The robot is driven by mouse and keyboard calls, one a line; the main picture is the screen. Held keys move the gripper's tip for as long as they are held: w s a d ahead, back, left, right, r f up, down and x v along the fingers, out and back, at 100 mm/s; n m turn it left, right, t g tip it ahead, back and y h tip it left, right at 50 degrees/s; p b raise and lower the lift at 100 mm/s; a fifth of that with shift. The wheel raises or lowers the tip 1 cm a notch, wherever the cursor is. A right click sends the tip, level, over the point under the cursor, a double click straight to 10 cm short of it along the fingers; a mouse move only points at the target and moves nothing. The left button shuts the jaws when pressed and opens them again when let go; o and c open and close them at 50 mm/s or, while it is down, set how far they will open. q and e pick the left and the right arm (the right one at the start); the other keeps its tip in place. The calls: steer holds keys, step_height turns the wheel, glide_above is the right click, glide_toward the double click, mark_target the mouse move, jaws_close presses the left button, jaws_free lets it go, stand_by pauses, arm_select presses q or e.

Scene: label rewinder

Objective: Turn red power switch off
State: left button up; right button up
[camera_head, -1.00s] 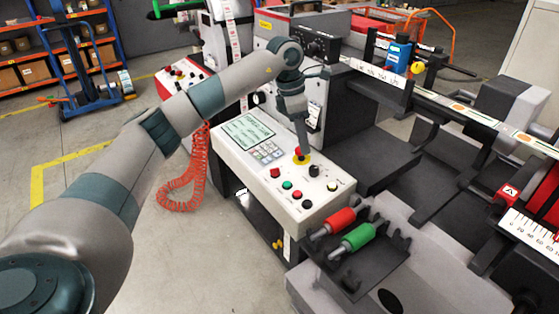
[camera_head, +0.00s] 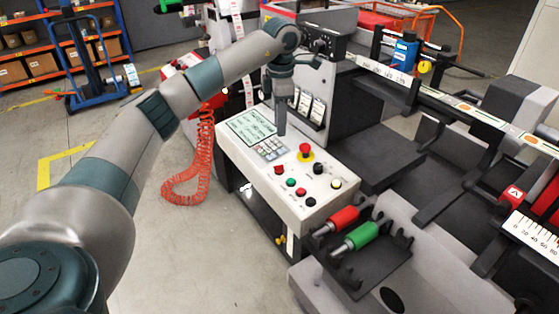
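The control panel (camera_head: 265,175) is a white slanted box in the middle of the view. A smaller red button (camera_head: 279,170) and another red button (camera_head: 300,191) sit lower down; no label tells which is the power switch. My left gripper (camera_head: 282,133) points down over the panel, left of the yellow-based switch and by the keypad. Its fingers show as one narrow bar, shut and empty, apart from the switch. My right gripper is not in view.
A green button (camera_head: 291,182), black knobs (camera_head: 318,168) and a yellow button (camera_head: 335,184) are close by on the panel. A red roller (camera_head: 343,218) and a green roller (camera_head: 360,236) lie to the lower right. A red coiled hose (camera_head: 190,185) hangs at left.

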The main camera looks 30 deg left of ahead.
mark_target(279, 166)
arm_select(q)
steer(key=f+p, duration=0.1)
steer(key=f, duration=0.3)
steer(key=f+p, duration=0.2)
steer(key=f, duration=0.3)
steer(key=f+p, duration=0.2)
steer(key=f, duration=0.2)
steer(key=shift+w+a+f, duration=0.25)
steer(key=shift+w+f, duration=0.05)
steer(key=shift+f, duration=0.85)
jaws_close()
